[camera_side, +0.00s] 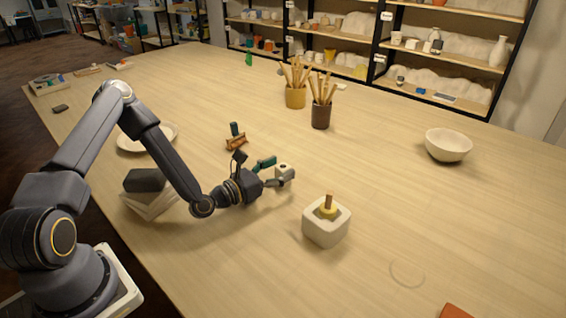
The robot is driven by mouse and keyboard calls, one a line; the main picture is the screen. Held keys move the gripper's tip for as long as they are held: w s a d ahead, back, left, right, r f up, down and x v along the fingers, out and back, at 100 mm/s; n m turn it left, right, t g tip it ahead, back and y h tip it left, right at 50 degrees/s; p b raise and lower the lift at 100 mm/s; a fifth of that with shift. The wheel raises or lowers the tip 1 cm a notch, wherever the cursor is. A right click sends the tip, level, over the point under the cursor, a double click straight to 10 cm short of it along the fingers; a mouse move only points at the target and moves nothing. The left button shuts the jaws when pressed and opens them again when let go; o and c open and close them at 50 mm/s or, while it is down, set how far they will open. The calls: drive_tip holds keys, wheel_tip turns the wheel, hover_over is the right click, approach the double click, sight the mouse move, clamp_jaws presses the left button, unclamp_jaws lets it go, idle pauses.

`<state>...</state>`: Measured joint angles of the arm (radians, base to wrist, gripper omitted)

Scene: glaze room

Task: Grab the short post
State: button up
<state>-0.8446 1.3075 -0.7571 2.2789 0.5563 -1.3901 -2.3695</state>
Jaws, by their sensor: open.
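A short brown post (329,200) stands upright out of a pale, rounded square block (326,230) right of the middle. A yellow ring (327,211) sits around its foot, and its lower end is hidden. My gripper (279,174) is open, low over the table, to the left of and behind the block, apart from the post. Its fingers point right. A small whitish piece (286,171) with a dark hole is at the fingertips. I cannot tell whether the fingers touch it.
Two tool-filled cups, yellow (295,98) and brown (321,117), stand farther back. A white bowl (448,145) is at right, a plate (130,143) at left. The table right of the block is mostly clear.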

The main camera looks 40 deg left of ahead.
drive_tip(key=shift+w+d, duration=0.15)
drive_tip(key=shift+w, duration=0.65)
clamp_jaws()
